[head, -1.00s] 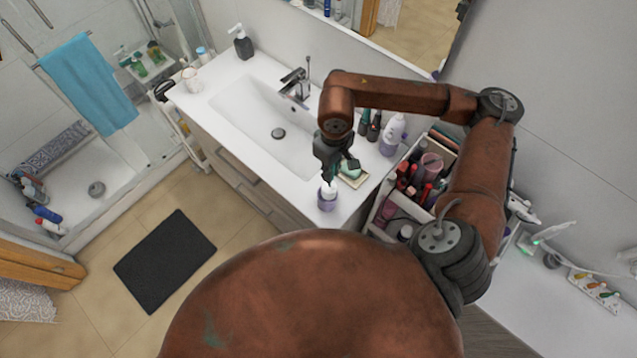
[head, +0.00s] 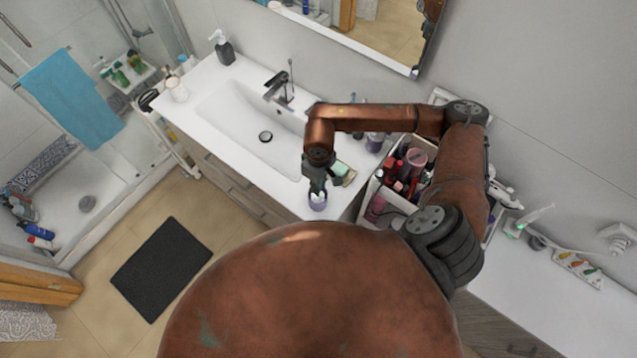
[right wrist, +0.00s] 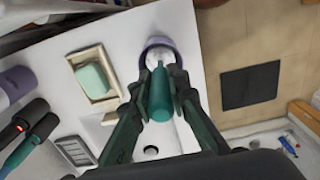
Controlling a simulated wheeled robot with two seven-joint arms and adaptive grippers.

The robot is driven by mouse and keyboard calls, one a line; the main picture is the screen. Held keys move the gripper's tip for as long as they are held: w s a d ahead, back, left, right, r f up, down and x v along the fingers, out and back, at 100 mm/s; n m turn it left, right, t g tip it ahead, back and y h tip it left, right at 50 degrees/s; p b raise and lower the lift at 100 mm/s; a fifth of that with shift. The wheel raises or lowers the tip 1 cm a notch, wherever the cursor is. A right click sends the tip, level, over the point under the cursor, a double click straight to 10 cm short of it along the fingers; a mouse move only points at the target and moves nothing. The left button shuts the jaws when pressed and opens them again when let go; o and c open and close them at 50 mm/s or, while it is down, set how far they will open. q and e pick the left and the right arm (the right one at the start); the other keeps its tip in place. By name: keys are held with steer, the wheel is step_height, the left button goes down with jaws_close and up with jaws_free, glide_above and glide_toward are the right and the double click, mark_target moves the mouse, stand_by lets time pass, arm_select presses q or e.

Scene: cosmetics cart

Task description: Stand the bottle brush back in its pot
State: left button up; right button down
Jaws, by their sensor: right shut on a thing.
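The bottle brush has a teal handle (right wrist: 160,98) and a pale, whitish head (right wrist: 158,56) in the right wrist view. My right gripper (head: 317,188) is shut on the handle, which also shows between its fingers in the right wrist view (right wrist: 159,80). The pot is a small purple cup (head: 318,204) near the front edge of the white counter. Its purple rim (right wrist: 150,43) surrounds the brush head in the right wrist view. The head lines up with the pot's mouth; how deep it sits I cannot tell. My left gripper is out of view.
A soap dish (head: 348,181) with green soap lies close behind the pot. A cart (head: 365,203) full of cosmetics stands to the right. The sink (head: 238,118) is to the left. Dark bottles (right wrist: 32,127) show at the left of the wrist view.

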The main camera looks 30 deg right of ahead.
steer(key=shift+f, duration=0.15)
steer(key=c, duration=1.8)
jaws_free()
steer(key=shift+c, duration=0.2)
steer(key=shift+w+r, duration=0.1)
steer(key=shift+r, duration=0.4)
step_height(320, 180, up, 10)
steer(key=b, duration=0.3)
steer(key=shift+r+b, duration=0.2)
steer(key=shift+b, duration=0.15)
steer(key=shift+r, duration=0.5)
